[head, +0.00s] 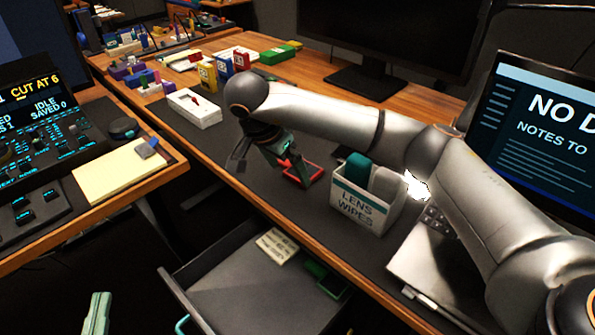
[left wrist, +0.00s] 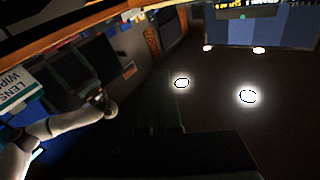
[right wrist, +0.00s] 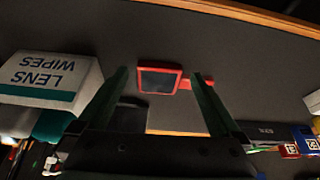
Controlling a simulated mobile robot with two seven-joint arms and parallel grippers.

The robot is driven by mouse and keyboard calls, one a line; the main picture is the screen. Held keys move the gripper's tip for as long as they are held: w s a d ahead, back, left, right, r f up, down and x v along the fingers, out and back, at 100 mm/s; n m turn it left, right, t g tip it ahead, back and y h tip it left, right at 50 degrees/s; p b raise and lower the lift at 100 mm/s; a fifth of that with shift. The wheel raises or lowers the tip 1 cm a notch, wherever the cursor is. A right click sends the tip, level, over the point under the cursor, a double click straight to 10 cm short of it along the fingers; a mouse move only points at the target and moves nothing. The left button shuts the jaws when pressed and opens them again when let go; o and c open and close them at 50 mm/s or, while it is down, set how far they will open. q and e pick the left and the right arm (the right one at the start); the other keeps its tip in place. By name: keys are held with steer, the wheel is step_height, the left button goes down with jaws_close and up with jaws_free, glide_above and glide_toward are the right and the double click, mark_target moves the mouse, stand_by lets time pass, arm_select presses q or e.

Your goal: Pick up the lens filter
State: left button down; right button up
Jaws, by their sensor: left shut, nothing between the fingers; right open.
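The lens filter is a small square red frame with dark glass and a red tab. It lies on the dark mat in the head view (head: 313,173) and right wrist view (right wrist: 160,80). My right gripper (head: 284,158) is open over the desk beside the filter. In the right wrist view its two green fingers (right wrist: 161,95) are spread, with the filter beyond and between their tips, apparently not gripped. My left gripper (head: 97,312) is low at the bottom left of the head view, shut and empty, away from the desk top.
A white LENS WIPES box (head: 362,205) stands right of the filter. A white box (head: 194,108) lies to the left, with several coloured boxes behind it. An open drawer (head: 225,285) juts out below the desk edge. A monitor (head: 400,45) stands behind.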

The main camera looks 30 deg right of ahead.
steer(key=shift+x, duration=1.4)
steer(key=c, duration=1.1)
arm_select(q)
steer(key=r, duration=0.1)
steer(key=r+t, duration=0.1)
steer(key=r+m+h, duration=0.1)
steer(key=shift+s+d+r+t, duration=0.15)
steer(key=shift+s+r+t, duration=0.15)
arm_select(e)
steer(key=shift+c, duration=0.2)
steer(key=shift+r, duration=0.15)
